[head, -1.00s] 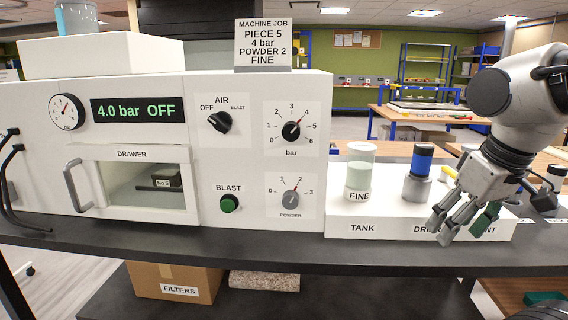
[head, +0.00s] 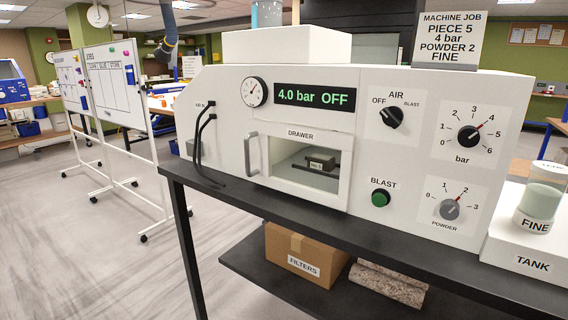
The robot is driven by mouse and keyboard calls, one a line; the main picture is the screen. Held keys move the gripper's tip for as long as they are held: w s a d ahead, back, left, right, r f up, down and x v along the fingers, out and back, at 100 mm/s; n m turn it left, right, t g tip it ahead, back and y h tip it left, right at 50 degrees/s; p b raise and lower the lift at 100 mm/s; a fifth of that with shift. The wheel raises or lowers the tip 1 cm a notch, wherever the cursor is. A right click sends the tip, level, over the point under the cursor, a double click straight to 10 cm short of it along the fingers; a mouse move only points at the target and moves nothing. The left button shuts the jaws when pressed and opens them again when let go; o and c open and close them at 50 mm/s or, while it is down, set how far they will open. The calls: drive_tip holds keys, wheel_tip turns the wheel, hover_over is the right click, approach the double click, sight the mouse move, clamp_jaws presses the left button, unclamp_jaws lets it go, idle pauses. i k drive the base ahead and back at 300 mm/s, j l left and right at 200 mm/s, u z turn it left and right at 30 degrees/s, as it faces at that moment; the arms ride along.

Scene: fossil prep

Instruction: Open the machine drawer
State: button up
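The machine drawer (head: 309,148) is in the front of the white machine (head: 225,110), left of centre in the head view. It looks shut, its front close to the machine's face. A grey vertical bar handle (head: 249,155) is on its left side. Through its window a small dark block with a label (head: 320,162) shows inside. The display (head: 314,96) reads 4.0 bar OFF. The AIR knob (head: 391,117) points toward OFF. My gripper is not in view.
The machine stands on a dark bench (head: 400,252). Black cables (head: 203,145) hang at its left end. A FINE jar (head: 540,207) stands on the TANK block (head: 530,262) at right. A FILTERS box (head: 303,253) is on the lower shelf. Open floor (head: 90,250) lies left, with whiteboards (head: 118,82) behind.

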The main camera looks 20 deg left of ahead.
sight(292, 175)
drive_tip(key=u, duration=0.4)
drive_tip(key=j+u, duration=0.15)
drive_tip(key=u, duration=0.2)
drive_tip(key=i+u, duration=0.1)
drive_tip(key=u, duration=0.3)
